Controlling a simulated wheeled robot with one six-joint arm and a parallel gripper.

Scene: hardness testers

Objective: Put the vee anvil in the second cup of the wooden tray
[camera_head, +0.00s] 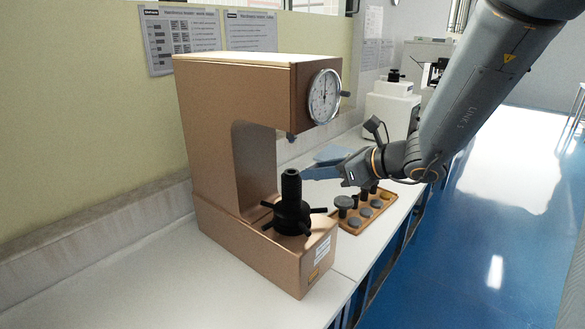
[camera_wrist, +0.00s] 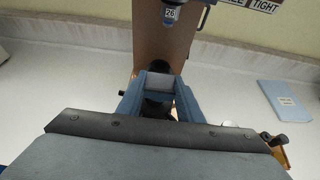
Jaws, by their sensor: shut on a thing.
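The wrist view shows a grey block, which I take to be the vee anvil (camera_wrist: 158,82), between the blue fingers of my gripper (camera_wrist: 157,90). The gripper is shut on it. In the head view my gripper (camera_head: 305,173) is beside the top of the tester's black spindle (camera_head: 291,188); I cannot make out the anvil there, nor tell whether it touches the spindle. The wooden tray (camera_head: 352,243) lies on the bench right of the tester, with several grey round pieces in and on it. Which cup is the second, and whether it is empty, is unclear.
The copper-coloured hardness tester (camera_head: 235,100) with its dial (camera_head: 324,96) overhangs the spindle; its indenter (camera_wrist: 170,14) hangs close beyond my gripper. Spoked handles surround the spindle. A blue booklet (camera_wrist: 284,100) lies on the bench. A white machine (camera_head: 392,108) stands behind the tray.

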